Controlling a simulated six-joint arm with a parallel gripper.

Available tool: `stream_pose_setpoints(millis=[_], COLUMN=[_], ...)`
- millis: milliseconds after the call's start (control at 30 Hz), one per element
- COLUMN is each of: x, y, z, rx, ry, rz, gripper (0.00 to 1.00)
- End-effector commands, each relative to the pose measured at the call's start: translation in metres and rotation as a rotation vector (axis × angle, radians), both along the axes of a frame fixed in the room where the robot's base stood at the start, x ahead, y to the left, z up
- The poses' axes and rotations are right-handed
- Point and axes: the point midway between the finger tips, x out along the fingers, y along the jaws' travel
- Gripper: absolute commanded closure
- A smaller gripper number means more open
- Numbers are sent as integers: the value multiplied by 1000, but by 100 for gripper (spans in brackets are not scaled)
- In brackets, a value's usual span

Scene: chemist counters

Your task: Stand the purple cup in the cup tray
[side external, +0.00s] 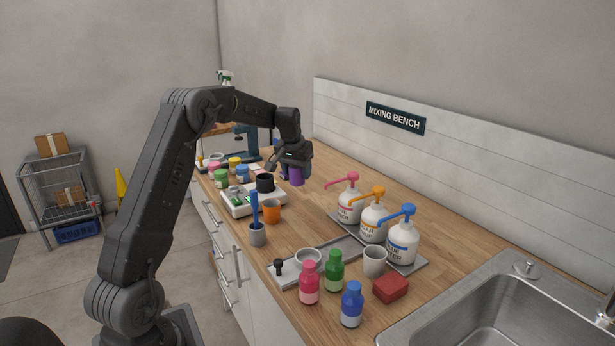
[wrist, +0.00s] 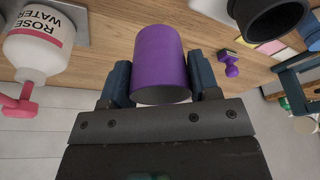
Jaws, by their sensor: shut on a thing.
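The purple cup (side external: 297,175) is held above the wooden counter, clear of it, below my gripper (side external: 291,165). In the wrist view the purple cup (wrist: 161,62) sits between the two dark fingers of my gripper (wrist: 161,85), which is shut on it. Its rim faces my gripper, and it looks roughly upright in the side view. I cannot tell for sure that this is the cup tray.
Pump bottles (side external: 373,222) stand on a grey mat right of the cup. Coloured bottles (side external: 335,270) stand in front.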

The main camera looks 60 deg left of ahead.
Motion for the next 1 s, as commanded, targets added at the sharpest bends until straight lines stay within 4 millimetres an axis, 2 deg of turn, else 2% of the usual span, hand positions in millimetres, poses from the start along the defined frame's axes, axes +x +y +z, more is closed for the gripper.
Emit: stream_pose_setpoints(millis=[400, 1000], x=[-25, -33], y=[16, 22], z=[18, 24], rx=[1, 1], ry=[0, -1], rz=[1, 0], gripper=[71, 71])
